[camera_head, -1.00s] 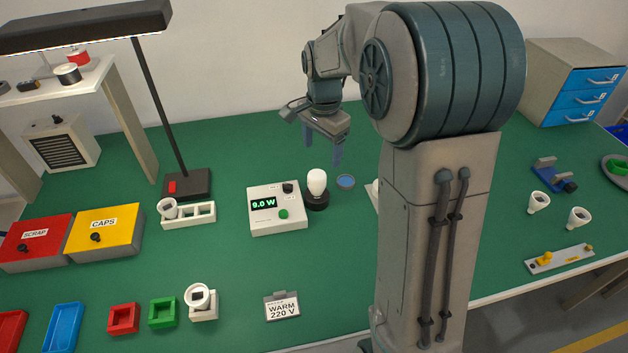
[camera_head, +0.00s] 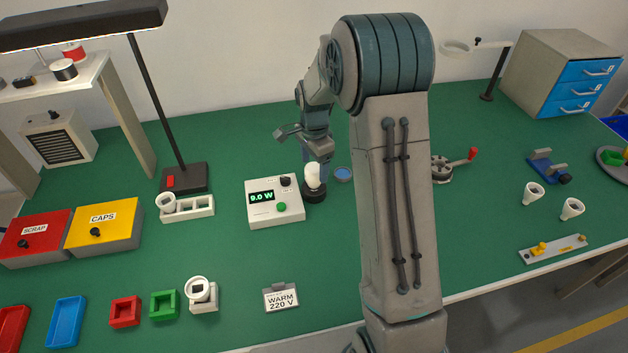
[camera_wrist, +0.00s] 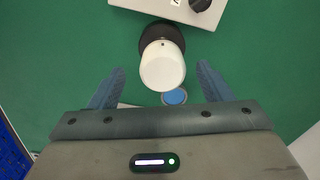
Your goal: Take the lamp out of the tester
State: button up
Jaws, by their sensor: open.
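The lamp, a white bulb (camera_head: 314,176), stands upright in the black round socket (camera_head: 313,195) beside the tester (camera_head: 274,202). The tester is a white box with a green display reading 9.0 W. My gripper (camera_head: 318,172) is at the lamp, pointing down, and partly overlaps it in the head view. In the wrist view, my open gripper (camera_wrist: 161,85) has one blue finger on each side of the white bulb (camera_wrist: 163,66), with gaps between. The fingers do not touch the bulb. The socket (camera_wrist: 161,37) shows behind it.
A blue round disc (camera_head: 343,173) lies just right of the socket. A white holder (camera_head: 187,208) with one lamp stands left of the tester. A sign (camera_head: 281,298) reading WARM 220 V stands in front. The green mat between them is clear.

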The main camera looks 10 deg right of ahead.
aim_at(314, 184)
jog(key=f+p, duration=0.1)
jog(key=f, duration=0.4)
jog(key=shift+w, duration=0.2)
jog(key=c, duration=1.1)
jog(key=shift+r, duration=0.15)
